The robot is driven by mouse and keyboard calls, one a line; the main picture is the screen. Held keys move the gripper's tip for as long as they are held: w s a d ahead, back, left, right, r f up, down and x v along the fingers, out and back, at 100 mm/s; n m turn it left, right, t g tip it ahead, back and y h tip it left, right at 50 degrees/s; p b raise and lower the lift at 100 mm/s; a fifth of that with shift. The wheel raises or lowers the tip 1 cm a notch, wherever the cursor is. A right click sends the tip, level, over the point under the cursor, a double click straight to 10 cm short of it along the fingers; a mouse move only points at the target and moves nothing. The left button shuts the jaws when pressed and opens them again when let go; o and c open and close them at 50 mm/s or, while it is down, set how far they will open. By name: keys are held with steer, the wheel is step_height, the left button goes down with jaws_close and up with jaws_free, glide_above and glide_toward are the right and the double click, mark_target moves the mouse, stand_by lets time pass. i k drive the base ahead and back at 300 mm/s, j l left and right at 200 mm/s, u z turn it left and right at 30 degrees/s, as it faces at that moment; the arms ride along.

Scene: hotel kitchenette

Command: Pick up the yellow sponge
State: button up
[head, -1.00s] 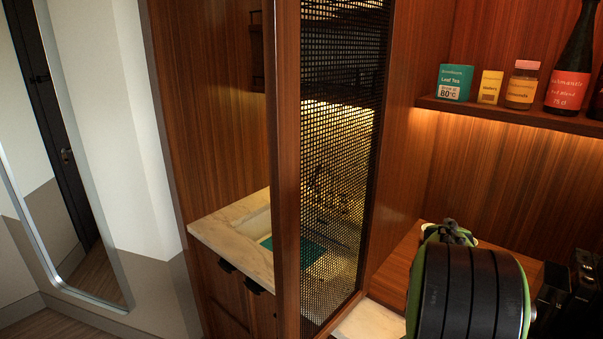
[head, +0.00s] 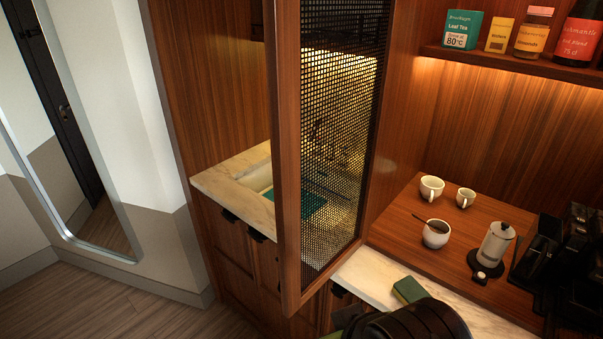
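A small block with a dark green top (head: 409,290) lies on the marble counter at the lower middle right, just beyond my dark arm. It looks like a sponge with a scouring face, but I cannot make out a clearly yellow side. My arm covers the bottom edge of the view near the block. My gripper's fingers do not show.
A tall mesh-panelled cabinet door (head: 335,130) stands left of the counter. Behind it are a marble sink top (head: 215,183) and a teal cloth or mat (head: 312,204).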

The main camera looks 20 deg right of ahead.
mark_target(407, 290)
steer(key=z, duration=1.45)
steer(key=i+j+u, duration=0.15)
steer(key=j, duration=0.3)
steer(key=j+u, duration=0.15)
steer(key=j, duration=0.3)
steer(key=i+j+u, duration=0.1)
steer(key=j, duration=0.3)
steer(key=i, duration=0.1)
